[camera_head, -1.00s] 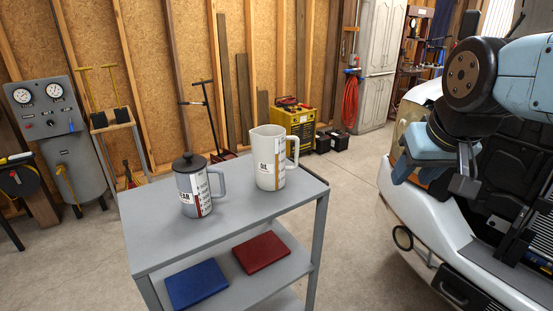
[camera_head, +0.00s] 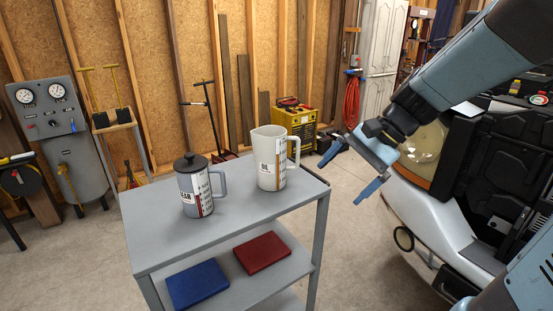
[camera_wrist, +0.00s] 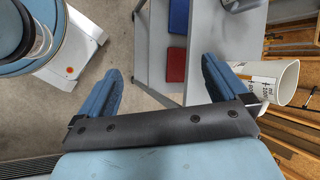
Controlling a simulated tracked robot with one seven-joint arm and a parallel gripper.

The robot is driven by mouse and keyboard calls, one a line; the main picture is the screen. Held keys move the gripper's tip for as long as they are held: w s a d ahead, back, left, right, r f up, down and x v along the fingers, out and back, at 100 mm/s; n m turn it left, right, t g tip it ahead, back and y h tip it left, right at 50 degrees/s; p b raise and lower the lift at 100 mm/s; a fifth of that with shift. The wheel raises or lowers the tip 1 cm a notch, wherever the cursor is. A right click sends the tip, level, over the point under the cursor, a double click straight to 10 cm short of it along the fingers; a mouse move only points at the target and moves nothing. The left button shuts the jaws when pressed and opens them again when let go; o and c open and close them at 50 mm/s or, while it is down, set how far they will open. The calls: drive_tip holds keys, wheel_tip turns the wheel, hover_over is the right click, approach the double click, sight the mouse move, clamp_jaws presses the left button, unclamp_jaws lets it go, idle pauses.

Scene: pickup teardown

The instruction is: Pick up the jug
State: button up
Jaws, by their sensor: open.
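The jug (camera_head: 268,160) is a tall off-white pitcher with a printed label and a handle on its right side. It stands upright near the right end of the grey cart's top (camera_head: 230,205). My gripper (camera_head: 352,170) is to the right of the jug, apart from it, with its blue fingers spread and nothing between them. In the wrist view the jug (camera_wrist: 272,82) shows at the right, beyond the right finger, which hides part of it. The gripper (camera_wrist: 158,85) shows wide open there, with floor and the cart's edge between the fingers.
A grey lidded mug-like press (camera_head: 196,190) stands left of the jug on the cart. Blue (camera_head: 198,284) and red (camera_head: 262,252) books lie on the shelf below. A white vehicle (camera_head: 425,215) with an open front is at the right. Floor between cart and vehicle is clear.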

drive_tip(key=w+a+f+m+y, duration=0.2)
drive_tip(key=w+m+y, duration=0.4)
drive_tip(key=w, duration=0.4)
drive_tip(key=m+t+y, duration=0.4)
drive_tip(key=m+t, duration=0.1)
drive_tip(key=m, duration=0.3)
approach(285, 147)
drive_tip(key=shift+w+f+x, duration=0.1)
drive_tip(key=shift+w+x, duration=0.1)
drive_tip(key=shift+x, duration=1.5)
drive_tip(key=shift+w+f+x, duration=0.15)
drive_tip(key=shift+w+x, duration=0.05)
drive_tip(key=shift+x, duration=1.55)
drive_tip(key=shift+w+f+x, duration=0.1)
drive_tip(key=shift+w+x, duration=0.1)
drive_tip(key=shift+x, duration=1.5)
drive_tip(key=shift+d, duration=0.2)
drive_tip(key=shift+c, duration=0.2)
drive_tip(key=c, duration=1.7)
drive_tip(key=shift+r, duration=0.15)
